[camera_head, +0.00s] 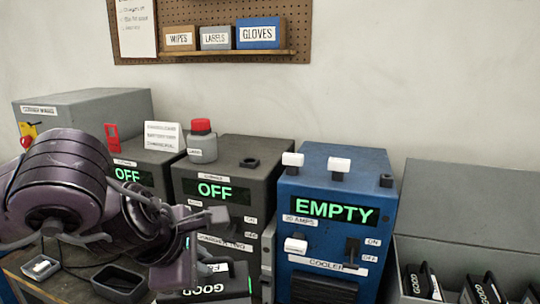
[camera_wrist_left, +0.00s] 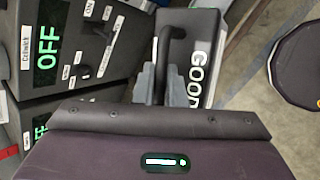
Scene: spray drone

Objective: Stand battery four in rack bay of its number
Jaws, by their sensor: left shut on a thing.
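A dark battery (camera_head: 232,284) marked GOOD is at the bottom of the head view, below my left gripper (camera_head: 190,262). In the left wrist view the battery (camera_wrist_left: 203,60) shows its white GOOD lettering and a black handle (camera_wrist_left: 176,38). My left gripper (camera_wrist_left: 163,85) is shut on that handle. A label on the battery's top is partly hidden, and I cannot read its number. A grey open box (camera_head: 440,270) at the right holds several dark batteries (camera_head: 420,281) marked GOOD. My right gripper is not in view.
Two dark chargers (camera_head: 262,165) reading OFF stand at the centre left. A blue cooler (camera_head: 335,255) reading EMPTY stands between them and the grey box. A red-capped bottle (camera_head: 202,140) stands on the chargers. A dark tray (camera_head: 120,278) is on the bench at lower left.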

